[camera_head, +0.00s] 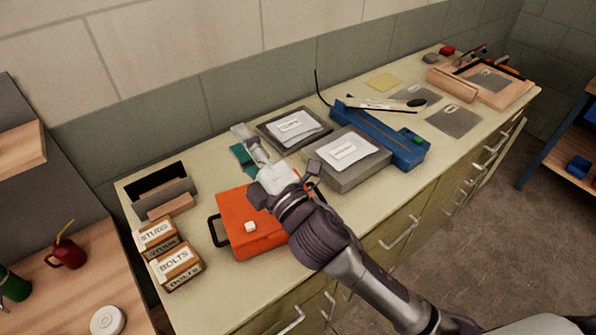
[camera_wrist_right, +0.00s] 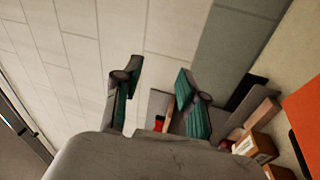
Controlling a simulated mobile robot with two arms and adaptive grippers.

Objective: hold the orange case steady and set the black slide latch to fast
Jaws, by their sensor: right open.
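The orange case (camera_head: 258,240) lies on the bench in the head view, with a dark handle at its left side and a small white piece (camera_head: 250,226) on its top. My right wrist and forearm cover its right part. I cannot make out the black slide latch. My right gripper (camera_head: 243,146) is above the far side of the case, pointing toward the wall. In the right wrist view its two teal-padded fingers (camera_wrist_right: 158,92) stand apart with nothing between them. Part of the orange case (camera_wrist_right: 304,112) shows at that view's right edge. My left gripper is out of view.
Boxes marked studs (camera_head: 157,234) and bolts (camera_head: 176,265) stand left of the case. A dark open bin (camera_head: 163,190) is behind them. Grey boxes (camera_head: 345,170) with labels and a blue tool (camera_head: 385,135) lie to the right. The bench (camera_head: 225,295) is bare in front.

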